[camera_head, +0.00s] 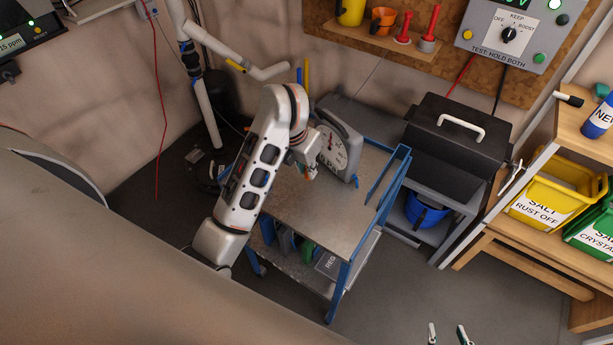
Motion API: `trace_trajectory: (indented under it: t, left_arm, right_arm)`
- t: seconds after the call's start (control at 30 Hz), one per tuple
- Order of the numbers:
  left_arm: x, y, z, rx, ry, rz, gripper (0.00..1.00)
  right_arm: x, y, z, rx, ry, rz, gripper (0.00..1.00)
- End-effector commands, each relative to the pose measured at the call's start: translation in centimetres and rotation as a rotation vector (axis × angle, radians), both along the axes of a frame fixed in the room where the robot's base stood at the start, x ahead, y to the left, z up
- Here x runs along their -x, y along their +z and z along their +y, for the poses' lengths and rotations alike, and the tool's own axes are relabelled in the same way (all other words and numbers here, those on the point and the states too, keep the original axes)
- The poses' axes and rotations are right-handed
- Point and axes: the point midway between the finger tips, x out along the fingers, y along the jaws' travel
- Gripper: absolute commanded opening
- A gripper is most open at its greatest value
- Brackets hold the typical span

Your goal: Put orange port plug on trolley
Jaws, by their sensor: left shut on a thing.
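The trolley (325,222) has a grey top and a blue frame and stands in the middle of the view. My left arm reaches over it from the left. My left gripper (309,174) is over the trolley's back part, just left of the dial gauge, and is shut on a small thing. A bit of orange shows at its fingertips, likely the orange port plug (308,176); most of it is hidden by the gripper. I cannot tell whether it touches the trolley top. My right gripper (449,334) shows only its two fingertips at the bottom edge, apart and empty, over the floor.
A grey dial gauge (340,146) stands on the trolley's back. A blue rail (394,178) edges its right side. A black lidded box (458,140) stands to the right, and a wooden shelf (545,240) with yellow and green bins beyond. The trolley's front top is clear.

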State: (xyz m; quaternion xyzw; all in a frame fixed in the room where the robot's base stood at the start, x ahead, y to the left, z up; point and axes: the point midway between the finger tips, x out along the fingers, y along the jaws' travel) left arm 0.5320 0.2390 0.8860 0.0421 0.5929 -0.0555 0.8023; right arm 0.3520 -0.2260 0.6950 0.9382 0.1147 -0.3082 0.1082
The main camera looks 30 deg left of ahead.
Motion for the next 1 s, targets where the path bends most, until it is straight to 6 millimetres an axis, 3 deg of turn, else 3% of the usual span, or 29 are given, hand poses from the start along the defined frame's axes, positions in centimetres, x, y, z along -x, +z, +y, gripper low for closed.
trace_trajectory:
  t: [0.3,0.67,0.7,0.77,1.0]
  left_arm:
    - [0.1,-3.5,-0.1,0.003,0.000,0.002,0.00]
    - [0.0,-3.9,-0.1,0.002,0.002,-0.001,0.00]
    - [0.0,-3.9,-0.1,0.002,0.002,-0.001,0.16]
    - [0.0,-3.9,0.0,0.001,0.001,-0.001,0.31]
    - [0.0,-3.9,0.0,0.001,0.001,-0.001,0.31]
  right_arm:
    - [0.0,0.1,0.5,-0.008,-0.001,0.001,0.40]
    - [0.0,0.0,0.6,-0.010,-0.003,0.002,0.40]
    - [0.0,0.0,0.6,-0.011,-0.002,0.001,0.40]
    - [0.0,0.0,0.6,-0.010,-0.001,0.002,0.40]
    - [0.1,0.0,0.3,-0.005,0.003,0.001,0.40]
